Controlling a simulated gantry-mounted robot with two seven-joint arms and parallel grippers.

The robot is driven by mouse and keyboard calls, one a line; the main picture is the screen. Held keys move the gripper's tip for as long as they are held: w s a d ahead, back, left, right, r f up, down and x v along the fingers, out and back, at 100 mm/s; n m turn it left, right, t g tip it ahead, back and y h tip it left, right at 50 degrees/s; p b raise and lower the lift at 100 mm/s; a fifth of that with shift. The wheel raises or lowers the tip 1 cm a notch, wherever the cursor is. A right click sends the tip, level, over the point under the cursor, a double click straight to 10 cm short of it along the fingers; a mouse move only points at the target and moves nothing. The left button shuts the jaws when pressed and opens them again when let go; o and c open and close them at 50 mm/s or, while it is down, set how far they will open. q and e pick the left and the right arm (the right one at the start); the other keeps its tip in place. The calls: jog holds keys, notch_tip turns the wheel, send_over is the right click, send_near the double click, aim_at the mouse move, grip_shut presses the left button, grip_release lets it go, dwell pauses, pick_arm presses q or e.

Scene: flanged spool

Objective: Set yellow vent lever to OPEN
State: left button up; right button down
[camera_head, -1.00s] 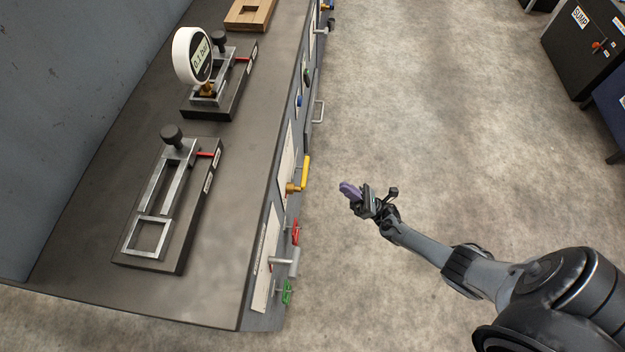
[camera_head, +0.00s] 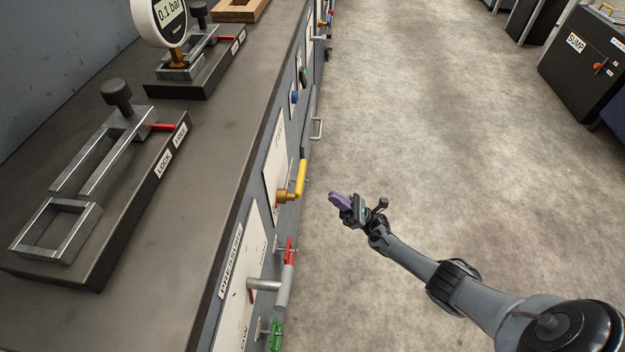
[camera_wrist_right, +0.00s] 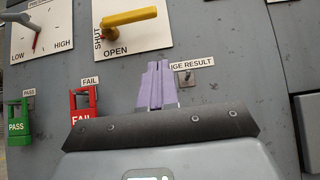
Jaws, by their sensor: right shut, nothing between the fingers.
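The yellow vent lever (camera_head: 300,178) sits on a brass valve on the front panel of the bench. In the right wrist view the yellow lever (camera_wrist_right: 130,17) lies roughly horizontal, pointing right from its pivot, above the word OPEN on a white plate (camera_wrist_right: 150,38). The word SHUT runs vertically beside the pivot, at the left. My right gripper (camera_head: 338,200) has purple fingers, shut and empty, out in front of the panel and to the right of the lever in the head view. The fingers (camera_wrist_right: 157,85) show below the plate in the right wrist view. My left gripper is not in view.
A pressure lever on a LOW–HIGH plate (camera_wrist_right: 58,42) is left of the vent plate. A red FAIL holder (camera_wrist_right: 82,104) and green PASS holder (camera_wrist_right: 18,122) hang below. A bar handle (camera_head: 317,128) protrudes farther along the bench. Floor (camera_head: 430,120) beside the bench is clear.

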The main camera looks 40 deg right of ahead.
dwell(0.4)
jog(key=shift+w, duration=0.1)
jog(key=s+d+r+x, duration=0.1)
jog(key=r+x, duration=0.1)
jog(key=x, duration=1)
jog(key=shift+r, duration=0.3)
jog(key=shift+s, duration=0.1)
jog(key=shift+s, duration=0.1)
